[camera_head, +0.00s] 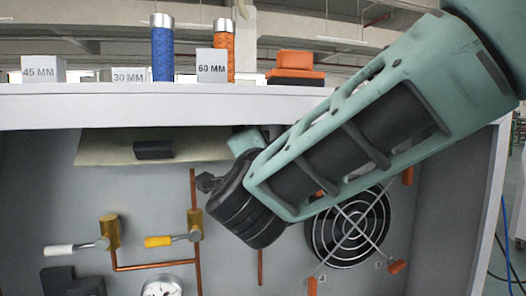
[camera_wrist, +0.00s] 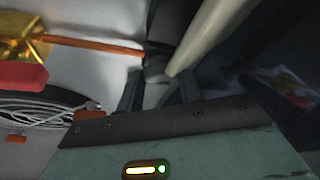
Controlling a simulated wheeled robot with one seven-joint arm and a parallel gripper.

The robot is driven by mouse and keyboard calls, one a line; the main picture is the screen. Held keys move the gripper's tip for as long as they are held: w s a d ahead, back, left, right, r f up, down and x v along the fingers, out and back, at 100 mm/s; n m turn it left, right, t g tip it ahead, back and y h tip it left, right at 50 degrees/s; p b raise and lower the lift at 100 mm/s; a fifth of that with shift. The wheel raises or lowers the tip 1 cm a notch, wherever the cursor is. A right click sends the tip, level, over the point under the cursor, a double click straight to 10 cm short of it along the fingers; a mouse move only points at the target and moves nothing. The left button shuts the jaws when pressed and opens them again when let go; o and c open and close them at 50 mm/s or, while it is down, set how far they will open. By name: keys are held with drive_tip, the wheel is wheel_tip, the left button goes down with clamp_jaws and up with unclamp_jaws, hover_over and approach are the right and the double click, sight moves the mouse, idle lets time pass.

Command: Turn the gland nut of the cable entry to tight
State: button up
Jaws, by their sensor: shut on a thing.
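In the wrist view my gripper (camera_wrist: 157,84) has its two dark fingers around a small dark grey piece, which looks like the gland nut (camera_wrist: 155,65). The jaws are shut on it. A pale cream rod-like thing (camera_wrist: 205,36), perhaps the cable, slants up and right from close by the nut; I cannot tell whether they join. No mark showing how tight the nut is can be read. In the head view my arm reaches into the cabinet from the upper right, and my wrist hides the fingertips and the nut.
Near the arm are a round fan grille (camera_head: 349,226), a yellow-handled valve (camera_head: 160,241), a white-handled valve (camera_head: 62,249) and a gauge (camera_head: 161,289). The cabinet top (camera_head: 90,108) carries labelled blocks, a blue cylinder (camera_head: 162,55) and an orange one (camera_head: 223,40). Copper pipes run along the panel.

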idle(0.3)
drive_tip(key=o, duration=1)
drive_tip(key=s+f, duration=0.1)
drive_tip(key=s, duration=0.4)
drive_tip(key=s+f, duration=0.1)
drive_tip(key=s, duration=0.5)
drive_tip(key=s+a+f, duration=0.1)
drive_tip(key=s, duration=0.5)
drive_tip(key=shift+f+p, duration=0.1)
drive_tip(key=shift+p, duration=0.2)
